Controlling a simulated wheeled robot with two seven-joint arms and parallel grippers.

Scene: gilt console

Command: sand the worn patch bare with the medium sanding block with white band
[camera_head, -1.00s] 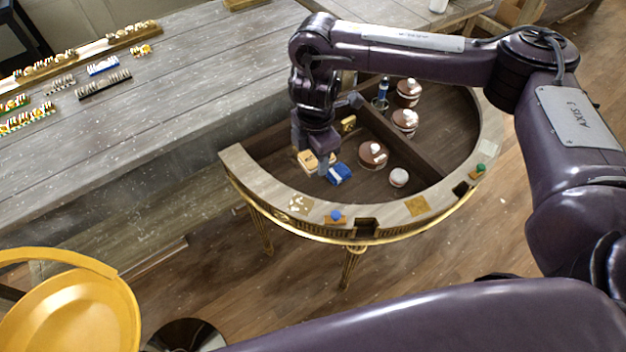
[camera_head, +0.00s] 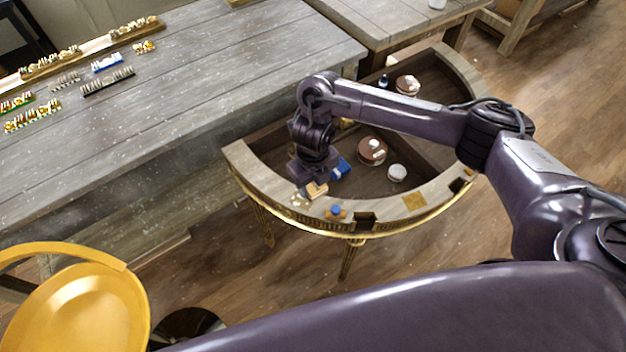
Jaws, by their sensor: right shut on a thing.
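The medium sanding block (camera_head: 317,190) is a small tan block held low in my right gripper (camera_head: 314,178), which is shut on it. Its white band is hard to make out at this size. The block is over the curved front rim of the half-round console, at the right edge of a pale, blotchy worn patch (camera_head: 299,199). I cannot tell whether it touches the surface. The gripper and block may hide part of the patch. My left gripper is not in view.
A blue block (camera_head: 341,168) lies in the console tray right beside the gripper. Brown-and-white round pots (camera_head: 372,151) and a white one (camera_head: 397,173) stand further right. The rim (camera_head: 385,220) carries a blue-topped piece (camera_head: 336,211), a dark notch and a golden square (camera_head: 414,201).

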